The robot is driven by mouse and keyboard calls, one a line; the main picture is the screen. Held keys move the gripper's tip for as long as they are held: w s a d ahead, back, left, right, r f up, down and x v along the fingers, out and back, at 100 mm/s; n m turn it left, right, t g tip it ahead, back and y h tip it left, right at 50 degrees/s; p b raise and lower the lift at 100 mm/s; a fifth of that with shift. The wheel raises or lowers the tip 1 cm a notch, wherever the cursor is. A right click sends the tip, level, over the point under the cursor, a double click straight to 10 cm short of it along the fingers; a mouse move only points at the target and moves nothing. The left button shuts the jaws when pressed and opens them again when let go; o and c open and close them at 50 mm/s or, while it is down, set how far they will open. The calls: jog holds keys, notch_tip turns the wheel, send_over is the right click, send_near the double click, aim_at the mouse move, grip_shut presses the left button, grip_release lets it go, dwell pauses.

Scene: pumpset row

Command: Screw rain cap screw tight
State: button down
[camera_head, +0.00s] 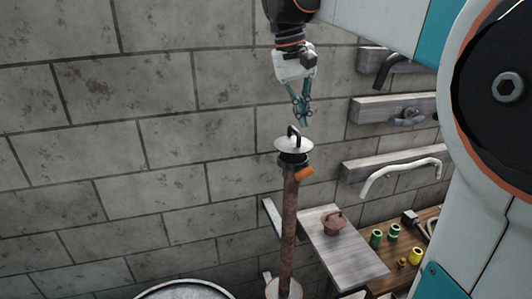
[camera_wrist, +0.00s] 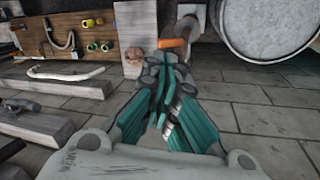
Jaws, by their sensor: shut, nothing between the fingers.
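The rain cap (camera_head: 294,144), a pale disc with a black loop on top and a dark collar below, sits on top of an upright rusty pipe (camera_head: 289,225). An orange screw knob (camera_head: 303,175) sticks out of the collar at its lower right. My gripper (camera_head: 304,122) points down above the cap, slightly right of it, with its teal fingers together and apart from the cap. In the wrist view the fingers (camera_wrist: 166,75) come together, and the orange knob (camera_wrist: 174,46) shows just beyond them. The cap is not clearly visible there.
A grey shelf (camera_head: 350,259) holds a brown lidded pot (camera_head: 334,222). A wooden bench (camera_head: 423,259) beside it carries green and yellow fittings. Wall boards with pipes (camera_head: 400,175) hang at right. A round drum (camera_wrist: 270,30) stands near the pipe's foot. The left wall is bare.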

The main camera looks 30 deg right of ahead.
jog(key=a+m, duration=0.1)
jog(key=m, duration=0.3)
jog(key=m+h+p, duration=0.1)
jog(key=m+h, duration=0.1)
jog(key=m, duration=0.9)
send_near(310, 168)
jog(key=x, duration=0.3)
jog(key=d+x, duration=0.1)
jog(key=x, duration=0.2)
jog(key=shift+d+f, duration=0.1)
jog(key=shift+f, duration=0.1)
jog(key=shift+s+d+f, duration=0.15)
jog(key=shift+d+f, duration=0.1)
jog(key=shift+f, duration=0.15)
jog(key=shift+s+a+f+b, duration=0.1)
jog(key=shift+b, duration=0.2)
